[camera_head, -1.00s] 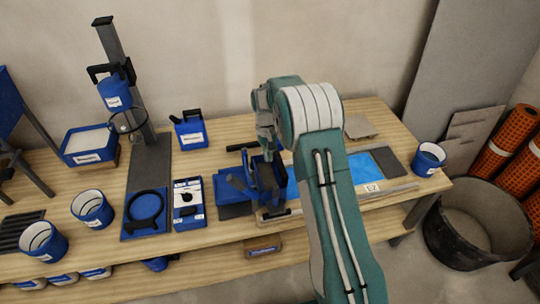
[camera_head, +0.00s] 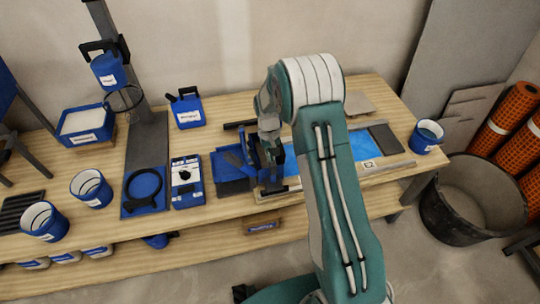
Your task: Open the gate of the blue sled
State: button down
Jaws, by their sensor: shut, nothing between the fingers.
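The blue sled (camera_head: 240,155) sits on the wooden bench near the middle, with dark bars and plates around it. Its right side is partly hidden behind my gripper, and I cannot make out whether its gate is open. My gripper (camera_head: 271,156) points down at the right side of the sled and is shut with nothing in it. I cannot tell whether its fingertips touch the sled. My arm covers the area just to the right.
A blue panel marked E2 (camera_head: 350,157) lies right of the sled. A blue jug (camera_head: 187,112), a boxed device (camera_head: 187,183) and a round-ring tray (camera_head: 146,192) stand left. A cup (camera_head: 426,137) is at the right end. A black tub (camera_head: 472,200) stands on the floor.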

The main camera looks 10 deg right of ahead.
jog(key=shift+s, duration=0.1)
jog(key=shift+s+r+t, duration=0.1)
jog(key=shift+s+t, duration=0.1)
jog(key=shift+t, duration=0.2)
